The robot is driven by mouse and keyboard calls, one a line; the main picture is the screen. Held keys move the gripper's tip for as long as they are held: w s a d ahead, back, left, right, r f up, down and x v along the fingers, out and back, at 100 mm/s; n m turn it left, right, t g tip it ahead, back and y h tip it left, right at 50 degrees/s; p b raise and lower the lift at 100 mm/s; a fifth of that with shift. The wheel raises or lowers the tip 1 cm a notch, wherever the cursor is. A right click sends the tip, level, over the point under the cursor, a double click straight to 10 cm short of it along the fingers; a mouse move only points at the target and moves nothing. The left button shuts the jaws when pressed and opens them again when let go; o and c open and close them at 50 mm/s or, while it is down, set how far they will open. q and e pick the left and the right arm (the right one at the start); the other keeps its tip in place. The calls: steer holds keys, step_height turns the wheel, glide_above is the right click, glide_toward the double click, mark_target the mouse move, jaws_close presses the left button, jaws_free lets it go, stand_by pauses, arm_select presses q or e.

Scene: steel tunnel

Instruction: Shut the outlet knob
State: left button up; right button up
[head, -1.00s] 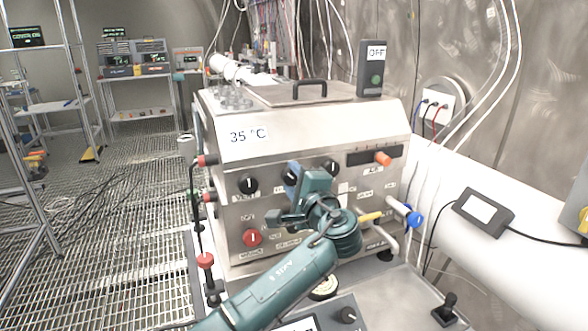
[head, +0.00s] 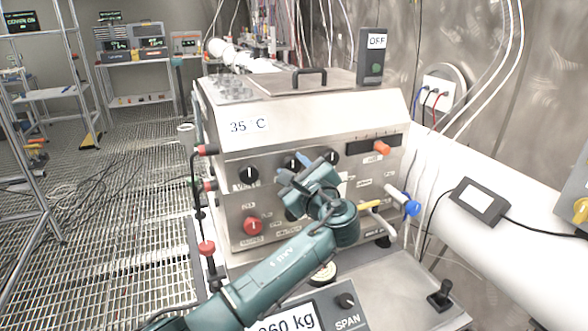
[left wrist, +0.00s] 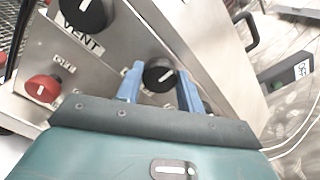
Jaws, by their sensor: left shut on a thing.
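The steel machine (head: 300,125) has a top row of three black knobs on its sloped front. The left one is the VENT knob (head: 246,175), also in the left wrist view (left wrist: 85,12). My left gripper (head: 295,167) is at the middle black knob (head: 293,163), its blue fingers on either side of it. In the left wrist view this knob (left wrist: 160,75) sits between the fingertips, its white mark slanted. Its label is hidden, so I cannot read whether it says outlet. My right gripper is out of view.
A red knob (head: 252,226) is lower left on the panel. A third black knob (head: 331,157), an orange slider (head: 382,148), and blue-handled (head: 412,207) and yellow-handled (head: 369,205) valves are to the right. A box reading OFF (head: 373,57) stands on top.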

arm_select(q)
steer(key=shift+f, duration=0.15)
stand_by(0.4)
steer(key=o, duration=1)
steer(key=b+v, duration=0.2)
steer(key=v, duration=1.1)
steer(key=shift+s+d+b, duration=0.1)
steer(key=shift+b, duration=0.25)
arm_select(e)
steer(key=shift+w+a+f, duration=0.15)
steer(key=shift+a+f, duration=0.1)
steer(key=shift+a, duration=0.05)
